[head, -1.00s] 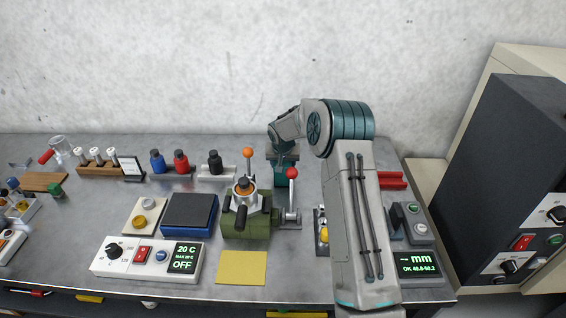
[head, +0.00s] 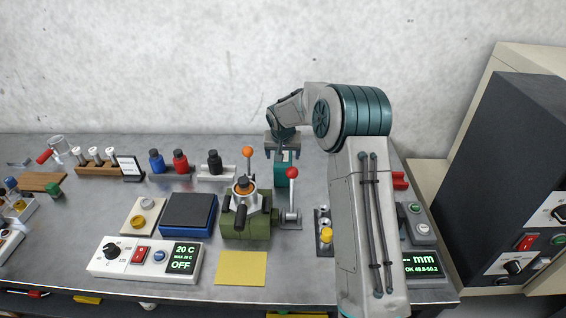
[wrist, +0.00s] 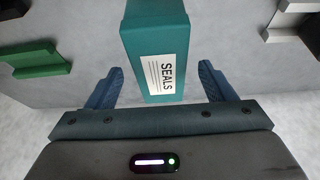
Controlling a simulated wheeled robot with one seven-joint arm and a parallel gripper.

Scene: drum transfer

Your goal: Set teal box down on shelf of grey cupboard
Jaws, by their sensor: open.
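The teal box (head: 281,170) stands at the back of the metal bench, partly hidden by the red-knobbed lever. In the wrist view the teal box (wrist: 153,30) shows a white label reading "SEALS". My gripper (head: 283,153) is open at the box's upper end. In the wrist view its blue fingers (wrist: 161,68) appear on either side of the box, with a visible gap on each side. I cannot tell how deep the box sits between them. No open cupboard shelf is visible.
A green vise-like device (head: 246,225) and the red-knobbed lever (head: 292,190) stand in front of the box. Bottles (head: 181,163) stand to its left. A dark cabinet with controls (head: 510,170) stands at the right. A green part (wrist: 35,60) is near the gripper.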

